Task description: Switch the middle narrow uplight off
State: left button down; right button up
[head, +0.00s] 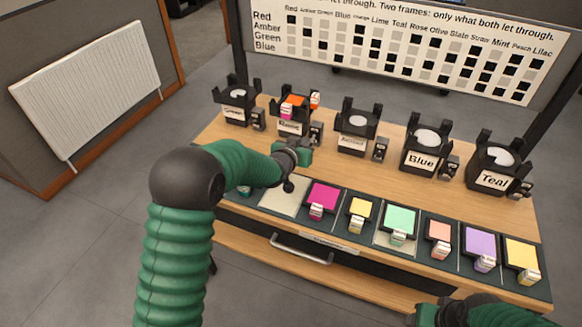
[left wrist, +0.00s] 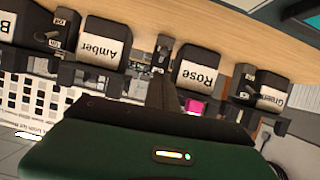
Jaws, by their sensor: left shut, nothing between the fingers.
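A row of black uplights stands on the wooden bench: Green (head: 236,103), Rose (head: 290,122), Amber (head: 355,128), Blue (head: 424,148) and Teal (head: 494,168). Green, Rose and Amber look narrower than Blue and Teal. Each has a small switch box on its right. My left gripper (head: 302,148) is shut and empty, close in front of the Rose switch box (head: 317,131). In the left wrist view, the shut fingers (left wrist: 160,82) point at the Rose switch (left wrist: 163,46); contact cannot be told. Only part of my right gripper (head: 424,315) shows at the bottom; its fingers are hidden.
Coloured gel frames lie along the front tray, such as magenta (head: 322,194) and mint (head: 400,219). Orange and pink frames (head: 297,104) sit on Rose. A chart board (head: 410,40) stands behind. The bench between uplights and tray is mostly clear.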

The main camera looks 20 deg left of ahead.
pick_arm(q)
jog(key=s+f, duration=0.1)
jog(key=s, duration=0.1)
jog(key=s+f, duration=0.1)
jog(key=s, duration=0.1)
jog(key=s+f, duration=0.2)
jog(key=shift+s+a, duration=0.3)
jog(key=shift+a, duration=0.05)
jog(key=shift+s+d, duration=0.15)
jog(key=shift+s, duration=1.05)
jog(key=shift+a+f, duration=0.2)
pick_arm(e)
jog(key=shift+a+r, duration=0.1)
jog(key=shift+a, duration=0.05)
